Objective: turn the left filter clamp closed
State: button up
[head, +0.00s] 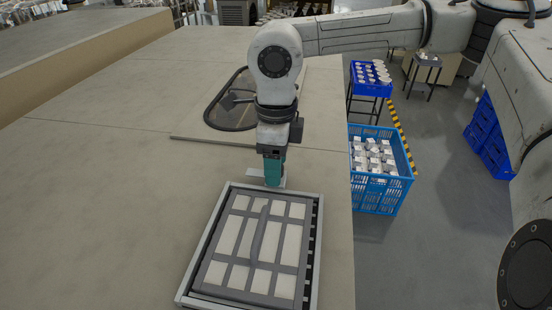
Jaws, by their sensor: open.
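My gripper (273,181) points down with teal fingers, just above the far edge of a grey framed tray. It is open by its look, though the gap between the fingers is hard to see. A small pale flat piece (256,174) shows beside and behind the fingers; I cannot tell if they touch it. A rounded dark-rimmed panel (210,118) lies on the bench behind my arm. A small dark lever-like part (229,101) sits on its left side and may be the left filter clamp; its turn position is unclear. My arm hides the panel's right side.
The grey tray (205,249) holds a grid of pale rectangles under a raised dark central bar. A blue crate (380,193) of white pieces stands right of the bench, with a blue tray (371,78) on a stand behind it. The bench's left side (90,190) is clear.

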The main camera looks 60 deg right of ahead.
jog(key=c, duration=1.1)
jog(key=shift+o, duration=0.2)
